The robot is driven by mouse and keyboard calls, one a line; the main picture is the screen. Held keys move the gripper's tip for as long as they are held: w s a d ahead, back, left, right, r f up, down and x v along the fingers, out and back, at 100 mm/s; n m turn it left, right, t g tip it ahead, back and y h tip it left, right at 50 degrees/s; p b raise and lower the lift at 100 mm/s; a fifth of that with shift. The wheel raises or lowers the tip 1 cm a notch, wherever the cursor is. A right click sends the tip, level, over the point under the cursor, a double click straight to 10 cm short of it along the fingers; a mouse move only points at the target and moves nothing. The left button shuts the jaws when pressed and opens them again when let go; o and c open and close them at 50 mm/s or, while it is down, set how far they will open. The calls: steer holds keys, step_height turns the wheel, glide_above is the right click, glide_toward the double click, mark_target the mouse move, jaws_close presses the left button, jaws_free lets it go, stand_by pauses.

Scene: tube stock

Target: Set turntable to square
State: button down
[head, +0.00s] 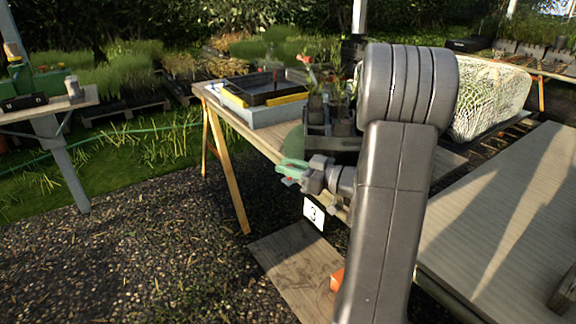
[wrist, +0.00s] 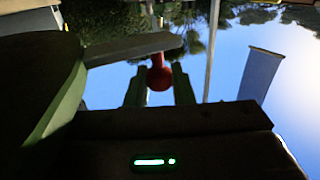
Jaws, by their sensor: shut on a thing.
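The turntable (head: 294,143) shows as a green round edge under a dark crate of potted plants at the wooden bench's front; the crate and my arm hide most of it. In the wrist view, a large dark round shape with a green rim (wrist: 60,100) fills the left. A grey bar (wrist: 130,48) reaches from there toward a red ball knob (wrist: 159,77). My gripper (head: 288,172) is at the bench's front edge, just below the green edge. In the wrist view its two green fingers (wrist: 159,85) are shut on the red knob. Whether the turntable sits square I cannot tell.
The wooden bench (head: 222,98) holds a grey tray with a yellow bar (head: 250,112) at its left. A white card marked 3 (head: 313,213) hangs below my gripper. A white mesh basket (head: 490,98) and a long grey table (head: 500,210) stand right. Gravel is open at left.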

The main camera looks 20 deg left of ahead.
steer(key=c, duration=1.3)
jaws_free()
steer(key=shift+r, duration=0.1)
step_height(320, 180, up, 10)
steer(key=p, duration=0.3)
